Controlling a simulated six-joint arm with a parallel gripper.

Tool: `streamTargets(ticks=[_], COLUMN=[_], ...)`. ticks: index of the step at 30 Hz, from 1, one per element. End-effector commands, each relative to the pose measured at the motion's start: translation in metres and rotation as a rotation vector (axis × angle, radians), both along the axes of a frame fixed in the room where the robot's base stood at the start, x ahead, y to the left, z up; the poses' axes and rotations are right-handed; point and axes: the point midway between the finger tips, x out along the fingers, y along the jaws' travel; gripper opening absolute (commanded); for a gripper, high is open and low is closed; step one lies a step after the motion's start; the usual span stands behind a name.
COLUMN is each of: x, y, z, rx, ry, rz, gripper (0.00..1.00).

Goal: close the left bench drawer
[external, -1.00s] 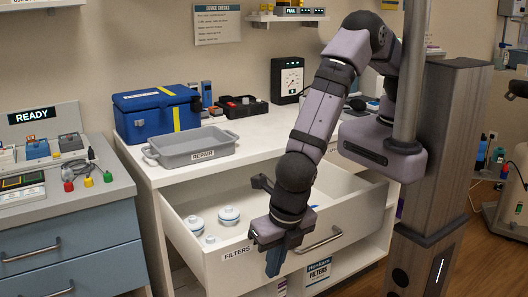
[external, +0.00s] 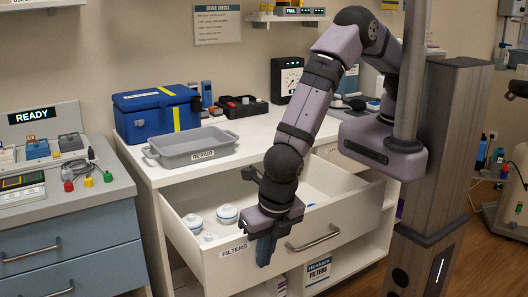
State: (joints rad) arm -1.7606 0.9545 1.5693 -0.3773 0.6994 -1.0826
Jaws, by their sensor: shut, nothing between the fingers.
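The white bench drawer labelled FILTERS (external: 225,262) is pulled partway out of the white bench. Its metal handle (external: 313,238) is on the right half of its front. White round lidded pots (external: 227,214) lie inside at the left. My gripper (external: 265,254) is shut and empty, pointing down at the outer side of the drawer front, between the label and the handle. It appears to touch the front, but the exact contact is hidden. My wrist covers part of the front's top edge and the drawer's inside.
A grey REPAIR tray (external: 192,155) and a blue case (external: 150,120) stand on the bench top above the drawer. A blue-fronted cabinet (external: 75,236) is at the left. A FILTERS box (external: 318,271) stands on the shelf below the drawer.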

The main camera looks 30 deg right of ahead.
Motion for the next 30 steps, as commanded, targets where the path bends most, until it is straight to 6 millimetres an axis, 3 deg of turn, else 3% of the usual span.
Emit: streamTargets(ticks=[8, 30], x=[0.059, 0.257], y=[-0.001, -0.001], z=[0.002, 0.0], rx=[-0.002, 0.0], ry=[-0.003, -0.002], rz=[-0.009, -0.006], gripper=[0.0, 0.0])
